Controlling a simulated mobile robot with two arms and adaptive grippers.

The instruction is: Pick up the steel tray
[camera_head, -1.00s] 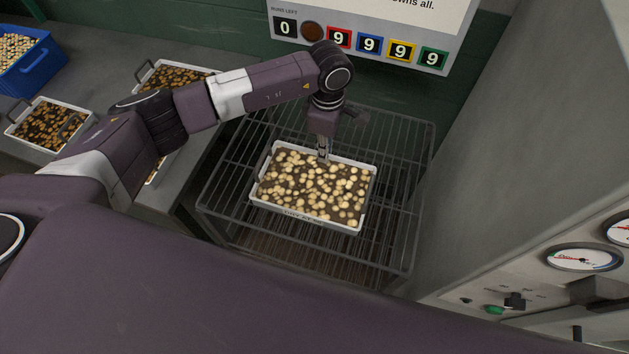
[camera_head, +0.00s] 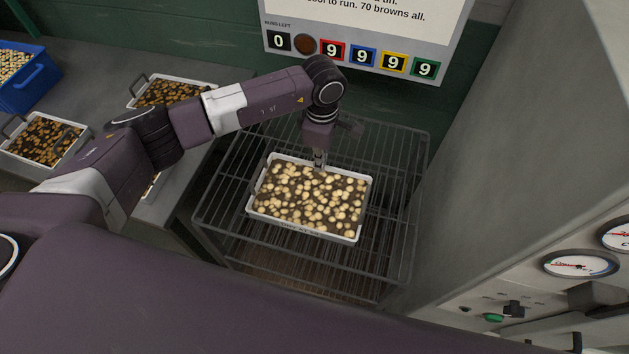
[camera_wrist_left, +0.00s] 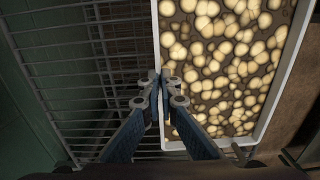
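The steel tray (camera_head: 300,231), a pale, shallow rectangular tray full of small round cream-coloured pieces on a dark base, sits on the wire rack (camera_head: 222,208). My left gripper (camera_head: 319,165) points down at the tray's far rim. In the left wrist view its two fingertips (camera_wrist_left: 160,75) are closed together on the tray's rim (camera_wrist_left: 157,40), one finger outside the wall and one inside. I cannot see a gap between tray and rack. My right gripper is not in view.
More trays with brown pieces (camera_head: 40,140) (camera_head: 165,92) and a blue crate (camera_head: 38,85) stand on the grey bench at the left. A sign panel (camera_head: 350,55) is behind the rack. A grey machine with gauges (camera_head: 581,263) stands close on the right.

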